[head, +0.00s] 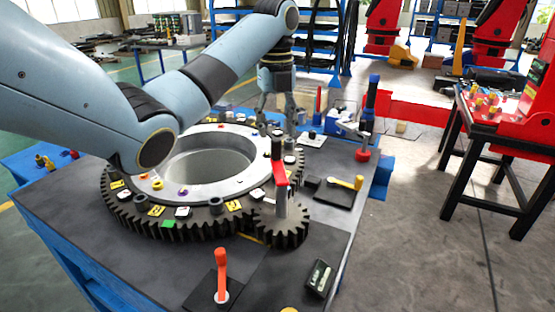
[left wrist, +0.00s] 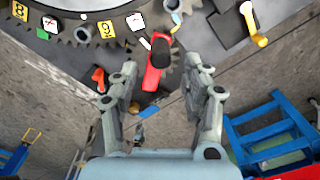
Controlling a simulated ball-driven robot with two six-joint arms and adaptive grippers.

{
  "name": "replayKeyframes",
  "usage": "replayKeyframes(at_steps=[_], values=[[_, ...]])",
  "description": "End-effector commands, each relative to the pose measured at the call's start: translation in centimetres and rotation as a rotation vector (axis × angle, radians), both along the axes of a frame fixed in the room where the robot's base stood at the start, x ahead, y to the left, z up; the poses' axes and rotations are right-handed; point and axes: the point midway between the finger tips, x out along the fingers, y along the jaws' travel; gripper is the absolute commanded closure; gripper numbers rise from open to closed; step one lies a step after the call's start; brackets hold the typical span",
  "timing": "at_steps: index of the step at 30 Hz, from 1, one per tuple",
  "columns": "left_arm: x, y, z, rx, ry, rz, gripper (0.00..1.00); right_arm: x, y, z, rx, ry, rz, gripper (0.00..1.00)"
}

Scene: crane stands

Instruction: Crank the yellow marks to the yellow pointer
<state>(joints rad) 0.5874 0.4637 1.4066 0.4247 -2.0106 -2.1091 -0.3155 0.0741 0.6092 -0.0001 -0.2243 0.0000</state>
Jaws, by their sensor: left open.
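A large dark ring gear (head: 130,213) lies flat on the grey bench, with yellow marks (head: 156,211) and white, green and other pieces on it. A small dark gear (head: 285,231) meshes at its front right. A red crank arm (head: 280,173) with an upright black knob (head: 277,147) sits on the small gear. My left gripper (head: 277,118) is open and empty, pointing down behind the knob. In the left wrist view, the red crank (left wrist: 155,72) and black knob (left wrist: 165,50) show beyond the open fingers. I cannot tell which yellow piece is the pointer. My right gripper is not seen.
An orange-red lever (head: 221,268) stands at the bench front, with a small black box (head: 319,278) to its right. A yellow-handled lever (head: 346,183) lies on a black plate at right. A blue-topped post (head: 370,110) rises near the right edge. Red machines stand beyond.

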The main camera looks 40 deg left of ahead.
Motion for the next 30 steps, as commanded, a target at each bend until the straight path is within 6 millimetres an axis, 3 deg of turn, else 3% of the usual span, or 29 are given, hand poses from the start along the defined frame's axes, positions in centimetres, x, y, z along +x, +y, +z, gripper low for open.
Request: replayKeyframes(at_steps=[1,9,21,30], values=[[0.0,0.0,-1.6,0.000,0.000,0.000,0.52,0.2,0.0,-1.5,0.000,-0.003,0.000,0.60],[0.0,0.0,-5.0,0.000,0.000,0.002,0.52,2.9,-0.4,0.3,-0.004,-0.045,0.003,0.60],[0.0,0.0,-6.1,0.001,-0.002,0.001,0.52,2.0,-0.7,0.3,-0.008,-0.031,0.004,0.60],[0.0,0.0,-6.1,0.001,-0.002,0.001,0.90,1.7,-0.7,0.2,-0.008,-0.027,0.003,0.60]])
